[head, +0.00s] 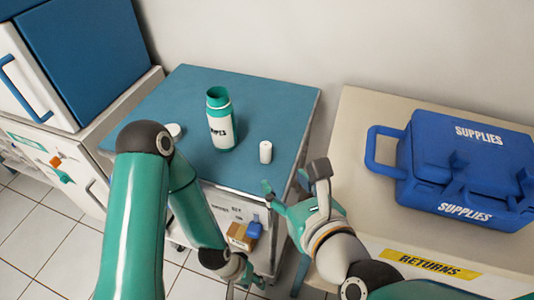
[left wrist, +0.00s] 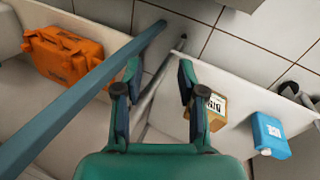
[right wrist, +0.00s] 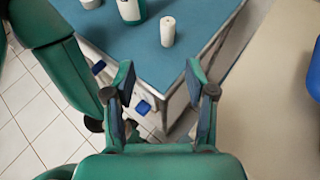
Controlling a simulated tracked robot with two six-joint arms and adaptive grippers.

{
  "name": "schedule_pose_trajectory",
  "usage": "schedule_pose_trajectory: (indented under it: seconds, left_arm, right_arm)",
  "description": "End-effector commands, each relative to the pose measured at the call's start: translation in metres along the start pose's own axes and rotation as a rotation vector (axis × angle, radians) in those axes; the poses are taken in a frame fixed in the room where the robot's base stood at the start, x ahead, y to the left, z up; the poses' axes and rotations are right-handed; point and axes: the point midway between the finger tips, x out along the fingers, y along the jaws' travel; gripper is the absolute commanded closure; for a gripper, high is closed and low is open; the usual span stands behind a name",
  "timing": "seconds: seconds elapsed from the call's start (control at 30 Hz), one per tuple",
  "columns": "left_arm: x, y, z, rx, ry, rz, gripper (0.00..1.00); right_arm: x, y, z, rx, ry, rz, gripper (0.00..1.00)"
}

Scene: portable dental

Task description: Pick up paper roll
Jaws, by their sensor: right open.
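The paper roll (head: 265,152) is a small white upright cylinder near the right front corner of the blue-topped cart (head: 180,90). It also shows in the right wrist view (right wrist: 167,31), beyond the fingertips. My right gripper (head: 293,178) is open and empty, just right of and in front of the roll, apart from it. It also shows in the right wrist view (right wrist: 158,75). My left gripper (head: 245,287) is low in front of the cart, below its top. In the left wrist view (left wrist: 159,75) its fingers are apart with nothing between them.
A green-and-white bottle (head: 221,125) stands left of the roll, with a white round item (head: 173,131) farther left. A blue supplies case (head: 465,165) sits on the beige counter (head: 375,125) at right. A cardboard box (head: 240,236) and an orange case (left wrist: 70,57) are lower down.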

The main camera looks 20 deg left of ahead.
Motion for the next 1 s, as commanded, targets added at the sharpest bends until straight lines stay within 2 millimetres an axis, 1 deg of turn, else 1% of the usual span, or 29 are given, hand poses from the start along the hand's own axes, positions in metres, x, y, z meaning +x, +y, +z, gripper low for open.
schedule_pose_trajectory:
  seconds: [0.2,0.4,0.5,0.77,0.93,1.0]
  left_arm:
    - [0.008,-0.003,0.000,0.000,0.000,0.000,0.60]
    - [0.009,-0.003,0.000,0.000,0.000,0.000,0.60]
    - [0.009,-0.003,0.000,0.000,0.000,0.000,0.60]
    - [0.009,-0.003,0.000,0.000,0.000,0.000,0.60]
    - [0.007,-0.003,0.000,0.000,0.000,0.000,0.60]
    - [0.006,-0.002,0.000,0.000,0.000,0.000,0.60]
  right_arm:
    - [0.043,-0.009,-0.004,0.009,0.006,-0.024,0.44]
    - [0.081,-0.013,-0.003,0.010,0.003,-0.030,0.44]
    - [0.092,-0.013,-0.003,0.010,0.003,-0.031,0.44]
    - [0.108,-0.016,-0.004,0.011,0.003,-0.033,0.44]
    - [0.132,-0.022,-0.008,0.010,0.004,-0.033,0.44]
    - [0.141,-0.021,-0.006,0.009,0.002,-0.032,0.44]
